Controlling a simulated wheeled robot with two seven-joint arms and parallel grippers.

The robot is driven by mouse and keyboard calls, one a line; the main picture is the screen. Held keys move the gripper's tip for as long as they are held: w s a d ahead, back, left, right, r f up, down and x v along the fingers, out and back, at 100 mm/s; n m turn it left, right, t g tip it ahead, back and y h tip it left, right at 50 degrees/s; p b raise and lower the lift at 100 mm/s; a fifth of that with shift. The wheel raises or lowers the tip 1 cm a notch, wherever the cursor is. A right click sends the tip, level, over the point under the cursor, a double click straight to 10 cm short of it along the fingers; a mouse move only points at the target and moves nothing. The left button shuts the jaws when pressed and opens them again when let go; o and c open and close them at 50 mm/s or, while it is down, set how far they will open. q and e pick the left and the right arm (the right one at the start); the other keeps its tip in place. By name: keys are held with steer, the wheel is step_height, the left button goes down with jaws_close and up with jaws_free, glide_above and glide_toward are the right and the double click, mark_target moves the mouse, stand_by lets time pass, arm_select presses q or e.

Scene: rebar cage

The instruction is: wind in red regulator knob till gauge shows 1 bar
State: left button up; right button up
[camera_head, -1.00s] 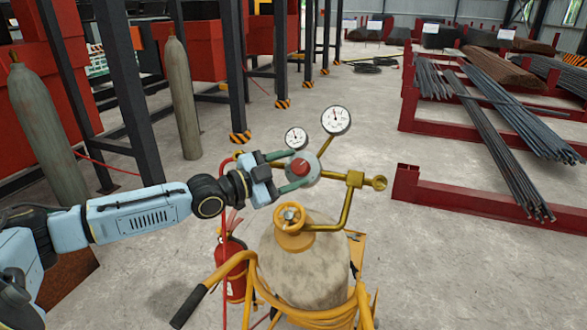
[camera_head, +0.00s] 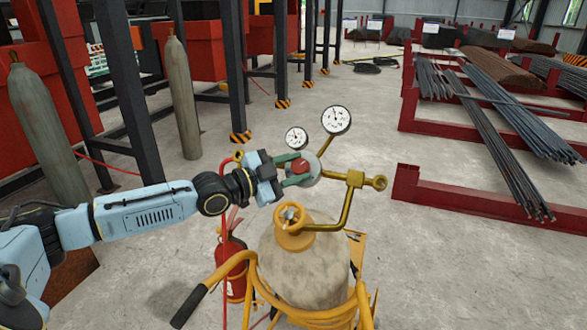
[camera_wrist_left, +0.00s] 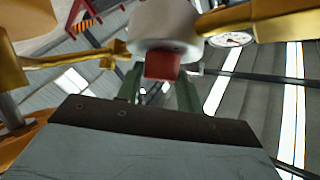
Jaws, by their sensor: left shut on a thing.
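The red regulator knob (camera_head: 300,166) sits on the front of the grey regulator body, above the gas cylinder (camera_head: 304,268). My left gripper (camera_head: 297,169) reaches in from the left and is shut on the knob, with its green fingers on either side. In the left wrist view the red knob (camera_wrist_left: 163,66) shows between the fingers, below the pale regulator body. Two white dials stand above the regulator: a smaller gauge (camera_head: 296,138) and a larger gauge (camera_head: 336,120). Their needles show, but the scale is too small to read. My right gripper is not in view.
A brass outlet pipe (camera_head: 352,200) runs right of the regulator. A red fire extinguisher (camera_head: 232,262) and a yellow trolley handle (camera_head: 222,272) stand below my arm. Racks with rebar (camera_head: 495,130) lie to the right. Open concrete floor lies between.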

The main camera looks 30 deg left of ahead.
mark_target(295, 169)
arm_select(q)
steer(key=shift+r+m+g+h+b, duration=0.15)
steer(key=shift+m+g+h+b, duration=0.2)
steer(key=shift+m+b, duration=0.3)
steer(key=o, duration=1)
steer(key=shift+a, duration=0.1)
steer(key=shift+s+a+f, duration=0.15)
steer(key=shift+s+f, duration=0.05)
steer(key=shift+s, duration=0.05)
steer(key=b+v, duration=0.2)
steer(key=v, duration=0.2)
steer(key=shift+s+a, duration=0.1)
steer(key=shift+s, duration=0.2)
steer(key=shift+r+b+v, duration=0.15)
steer(key=shift+b+v, duration=0.2)
steer(key=shift+v, duration=1.65)
steer(key=shift+r+b+v, duration=0.15)
steer(key=shift+b+v, duration=0.2)
steer(key=shift+v, duration=1.7)
